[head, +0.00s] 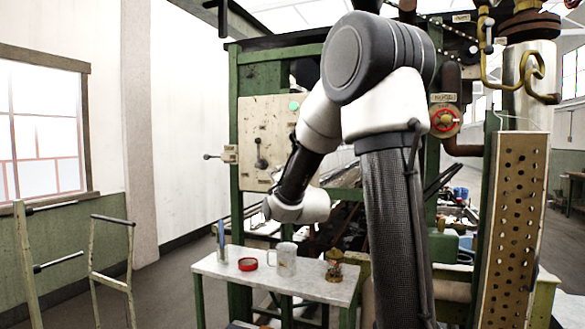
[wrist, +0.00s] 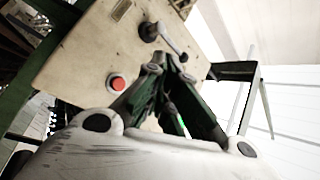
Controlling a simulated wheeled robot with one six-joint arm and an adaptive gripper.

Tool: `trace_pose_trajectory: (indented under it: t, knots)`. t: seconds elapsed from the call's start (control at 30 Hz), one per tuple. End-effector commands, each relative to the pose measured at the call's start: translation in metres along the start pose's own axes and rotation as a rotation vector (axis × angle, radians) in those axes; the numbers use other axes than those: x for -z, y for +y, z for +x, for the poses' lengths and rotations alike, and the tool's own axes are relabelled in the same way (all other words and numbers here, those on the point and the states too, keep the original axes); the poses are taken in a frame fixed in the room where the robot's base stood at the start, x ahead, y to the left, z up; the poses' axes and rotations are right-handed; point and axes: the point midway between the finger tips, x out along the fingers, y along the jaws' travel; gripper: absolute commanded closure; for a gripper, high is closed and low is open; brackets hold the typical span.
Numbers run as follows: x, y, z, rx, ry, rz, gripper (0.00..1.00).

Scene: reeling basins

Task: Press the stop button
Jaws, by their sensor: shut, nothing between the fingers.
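I cannot tell how far the tips are from the panel surface. In the head view the cream panel (head: 262,118) shows behind my arm, which hides the red button and the gripper fingers.
A lever with a black knob (wrist: 150,31) stands out from the panel near my fingertips. A green button (head: 294,105) is on the panel. Below, a small table (head: 215,268) holds a mug (head: 286,260), a red lid (head: 247,264) and a brass item (head: 334,265).

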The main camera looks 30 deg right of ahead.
Motion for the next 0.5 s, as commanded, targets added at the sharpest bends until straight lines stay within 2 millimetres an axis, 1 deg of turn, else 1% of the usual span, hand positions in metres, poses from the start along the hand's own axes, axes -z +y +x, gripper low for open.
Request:
trace_pose_trajectory:
  t: [0.1,0.3,0.5]
  knots:
    - [0.009,0.01,0.011,-0.004,0.002,-0.002,1.0]
    - [0.024,0.025,0.031,-0.004,0.001,-0.001,1.0]
    - [0.033,0.035,0.045,-0.003,0.0,0.0,1.0]
